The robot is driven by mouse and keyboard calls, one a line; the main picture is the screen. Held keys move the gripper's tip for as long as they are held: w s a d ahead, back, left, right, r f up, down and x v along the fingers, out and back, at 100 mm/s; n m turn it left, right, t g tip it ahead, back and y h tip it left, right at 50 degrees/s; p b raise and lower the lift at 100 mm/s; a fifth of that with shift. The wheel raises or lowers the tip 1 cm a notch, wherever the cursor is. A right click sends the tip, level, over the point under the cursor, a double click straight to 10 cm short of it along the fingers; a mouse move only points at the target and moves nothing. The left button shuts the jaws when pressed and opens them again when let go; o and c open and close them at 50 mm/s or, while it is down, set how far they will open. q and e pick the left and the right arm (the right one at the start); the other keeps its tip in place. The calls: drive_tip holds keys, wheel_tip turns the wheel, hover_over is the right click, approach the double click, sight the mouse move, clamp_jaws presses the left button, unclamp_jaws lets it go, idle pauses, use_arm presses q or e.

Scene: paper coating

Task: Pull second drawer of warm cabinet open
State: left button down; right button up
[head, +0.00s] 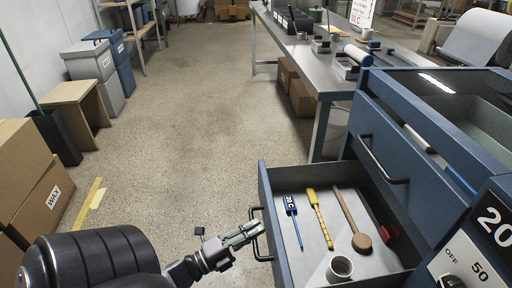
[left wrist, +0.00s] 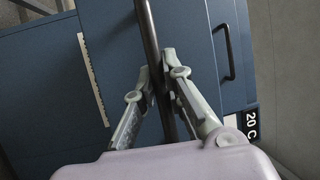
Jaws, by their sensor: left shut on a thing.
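The warm cabinet (head: 372,120) is blue and stands at the right of the head view. Its second drawer (head: 264,190) is pulled out and shows its grey inside. My left gripper (head: 254,230) is shut on that drawer's dark bar handle (head: 256,250). In the left wrist view, the fingers of my left gripper (left wrist: 160,85) close around the handle bar (left wrist: 152,40), in front of the blue drawer front (left wrist: 60,85). The drawer above it, with its own handle (head: 378,160), is shut. My right gripper is not in view.
The open drawer holds a blue thermometer-like tool (head: 293,215), a yellow tool (head: 319,215), a wooden spoon (head: 352,218), a red item (head: 390,233) and a cup (head: 340,268). Cardboard boxes (head: 25,180) stand at left. The floor (head: 190,120) between is clear.

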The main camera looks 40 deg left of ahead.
use_arm(q)
drive_tip(key=shift+f, duration=0.1)
drive_tip(key=c, duration=1.7)
unclamp_jaws()
drive_tip(key=shift+o, duration=0.2)
drive_tip(key=shift+s, duration=0.1)
drive_tip(key=v, duration=1.2)
